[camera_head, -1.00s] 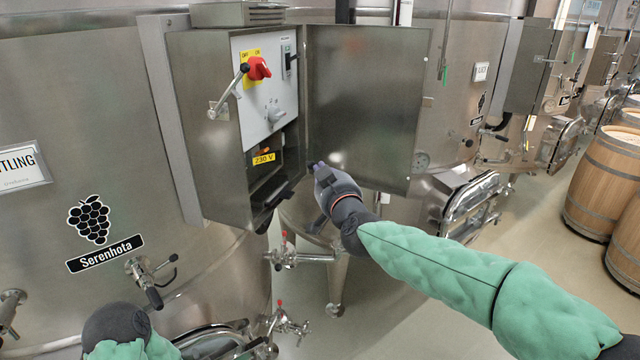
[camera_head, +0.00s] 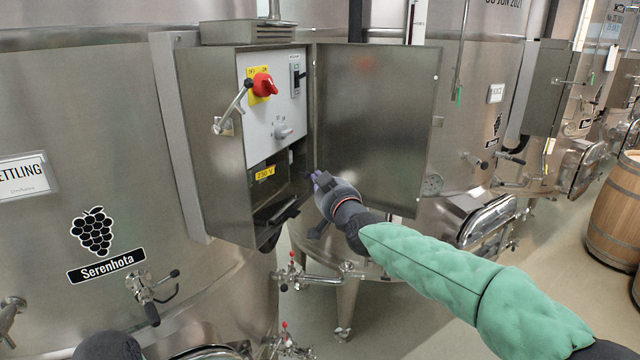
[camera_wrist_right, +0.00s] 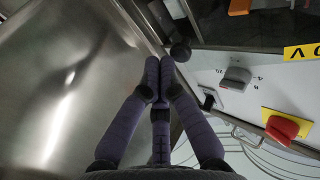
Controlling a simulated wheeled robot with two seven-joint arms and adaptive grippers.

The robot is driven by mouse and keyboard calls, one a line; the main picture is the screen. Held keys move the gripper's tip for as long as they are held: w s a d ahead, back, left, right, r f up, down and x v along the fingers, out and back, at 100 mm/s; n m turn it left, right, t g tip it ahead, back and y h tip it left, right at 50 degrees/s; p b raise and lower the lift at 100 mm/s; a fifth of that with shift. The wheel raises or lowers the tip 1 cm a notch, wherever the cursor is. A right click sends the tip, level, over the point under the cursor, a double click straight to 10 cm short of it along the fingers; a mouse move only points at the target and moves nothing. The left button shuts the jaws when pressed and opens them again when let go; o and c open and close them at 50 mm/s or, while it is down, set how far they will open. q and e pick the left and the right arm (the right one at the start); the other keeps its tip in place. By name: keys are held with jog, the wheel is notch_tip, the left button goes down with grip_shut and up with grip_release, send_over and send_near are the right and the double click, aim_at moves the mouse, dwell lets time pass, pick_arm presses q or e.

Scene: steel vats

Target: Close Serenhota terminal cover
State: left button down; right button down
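The Serenhota terminal is a grey steel box (camera_head: 212,150) on the vat with the grape label. Its cover (camera_head: 375,115) stands wide open, hinged on the box's right side. The cover fills the left of the right wrist view (camera_wrist_right: 65,95). My right gripper (camera_head: 318,180) is at the lower hinge-side part of the cover, by the box opening. In the right wrist view its fingers (camera_wrist_right: 160,65) are together with nothing seen between them. Whether they touch cover or box is unclear. A dark part of my left arm shows at the bottom left; the left gripper is out of view.
Inside the box are a red switch (camera_head: 265,85), a grey knob (camera_head: 283,132) and a yellow 230 V label (camera_head: 265,173). A valve (camera_head: 295,273) is below. Another vat with a round-edged hatch (camera_head: 487,220) stands right. Barrels (camera_head: 612,210) are at the far right.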

aim_at(305, 171)
jog(key=shift+w+a+p, duration=0.45)
jog(key=shift+w+a, duration=0.1)
jog(key=shift+w, duration=0.3)
jog(key=shift+w+a+p, duration=0.5)
jog(key=shift+w, duration=0.35)
jog(key=shift+w+a+p, duration=0.45)
jog(key=shift+w+a, duration=0.1)
jog(key=shift+w, duration=0.3)
